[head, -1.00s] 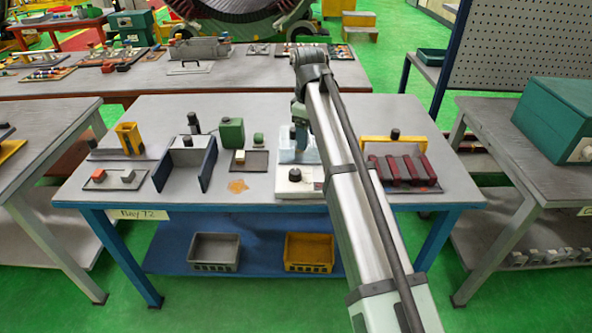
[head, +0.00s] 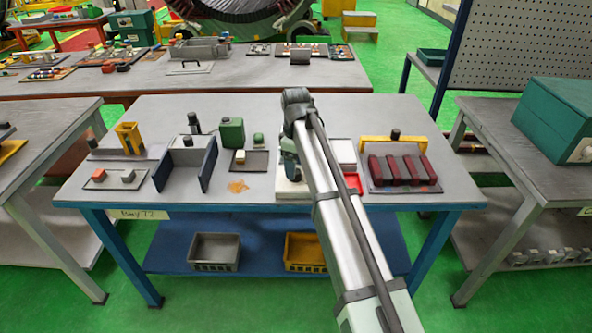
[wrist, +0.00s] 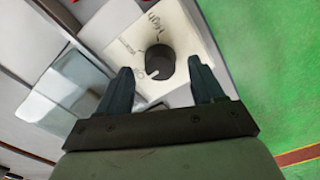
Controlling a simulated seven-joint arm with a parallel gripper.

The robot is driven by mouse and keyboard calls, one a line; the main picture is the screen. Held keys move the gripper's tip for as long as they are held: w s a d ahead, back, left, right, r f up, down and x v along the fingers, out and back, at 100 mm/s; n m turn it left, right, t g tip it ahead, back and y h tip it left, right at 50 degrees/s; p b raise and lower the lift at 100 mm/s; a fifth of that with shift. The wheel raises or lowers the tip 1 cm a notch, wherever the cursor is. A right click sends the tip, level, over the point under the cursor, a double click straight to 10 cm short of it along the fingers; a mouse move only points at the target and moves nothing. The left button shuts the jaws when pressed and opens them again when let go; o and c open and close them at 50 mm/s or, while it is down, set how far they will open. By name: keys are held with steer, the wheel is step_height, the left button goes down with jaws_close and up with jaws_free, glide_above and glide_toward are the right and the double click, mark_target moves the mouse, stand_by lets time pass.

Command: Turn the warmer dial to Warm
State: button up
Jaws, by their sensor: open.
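The warmer's cream control panel (wrist: 185,30) fills the upper middle of the wrist view and carries a round black dial (wrist: 160,60). The dial has a pale pointer mark on its lower-left edge. "High" is printed above it, and another, blurred label lies to its left. My gripper (wrist: 159,66) is open, with one dark finger on each side of the dial; I cannot tell whether either touches it. In the head view the white warmer (head: 290,188) is mostly hidden behind my arm, and the dial and fingertips are hidden.
A clear glass-like box (wrist: 62,90) stands left of the panel in the wrist view. In the head view, a rack of dark red blocks (head: 405,170) is to the right, and a green canister (head: 231,132) is to the left.

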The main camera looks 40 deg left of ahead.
steer(key=shift+f, duration=1.25)
steer(key=c, duration=1.1)
steer(key=shift+o, duration=0.2)
steer(key=m, duration=0.5)
steer(key=shift+s+m, duration=0.1)
steer(key=shift+m, duration=0.3)
steer(key=m, duration=0.6)
